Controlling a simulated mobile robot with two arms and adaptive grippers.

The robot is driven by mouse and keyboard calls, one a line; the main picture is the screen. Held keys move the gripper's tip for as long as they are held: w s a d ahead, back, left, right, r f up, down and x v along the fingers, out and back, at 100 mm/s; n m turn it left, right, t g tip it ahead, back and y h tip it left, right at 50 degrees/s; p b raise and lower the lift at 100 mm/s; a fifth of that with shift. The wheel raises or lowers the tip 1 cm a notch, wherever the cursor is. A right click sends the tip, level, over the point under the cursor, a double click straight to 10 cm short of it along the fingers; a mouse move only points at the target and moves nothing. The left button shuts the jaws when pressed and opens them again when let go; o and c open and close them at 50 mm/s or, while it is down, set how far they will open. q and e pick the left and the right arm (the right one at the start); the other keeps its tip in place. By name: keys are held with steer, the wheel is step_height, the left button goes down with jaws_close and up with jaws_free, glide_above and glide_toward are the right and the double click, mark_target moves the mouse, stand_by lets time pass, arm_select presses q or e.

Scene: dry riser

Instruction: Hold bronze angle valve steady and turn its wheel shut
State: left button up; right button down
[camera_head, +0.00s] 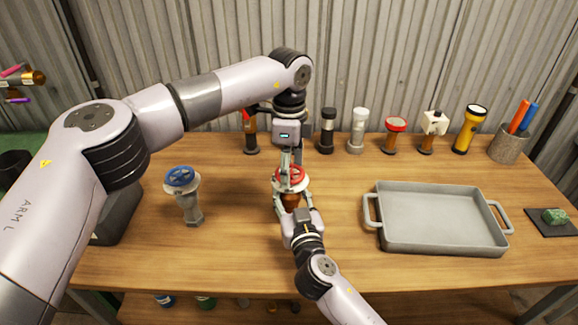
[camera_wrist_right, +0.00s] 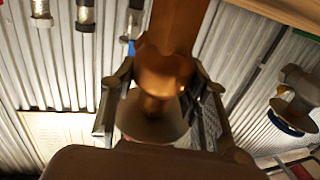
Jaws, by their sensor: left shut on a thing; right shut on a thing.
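The bronze angle valve (camera_head: 290,201) stands near the middle of the table with a red wheel (camera_head: 291,178) on top. My left gripper (camera_head: 288,170) reaches down from above and is shut on the red wheel. My right gripper (camera_head: 289,210) comes from the front and is shut on the bronze body below the wheel. In the right wrist view the bronze body (camera_wrist_right: 165,75) sits between the fingers of my right gripper (camera_wrist_right: 163,100). The valve's lower end is partly hidden by my right gripper.
A valve with a blue wheel (camera_head: 182,178) stands at the left. A grey tray (camera_head: 440,247) lies at the right. Several torches and fittings line the back, with a yellow torch (camera_head: 469,130) and a pen cup (camera_head: 508,145). A green lump (camera_head: 555,216) rests on a dark mat at the far right.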

arm_select(q)
steer(key=m, duration=1)
steer(key=shift+d+m, duration=0.1)
steer(key=shift+m, duration=0.2)
steer(key=m, duration=0.4)
steer(key=shift+m, duration=0.3)
steer(key=m, duration=2)
steer(key=shift+m, duration=0.4)
steer(key=m, duration=0.4)
steer(key=shift+m, duration=0.3)
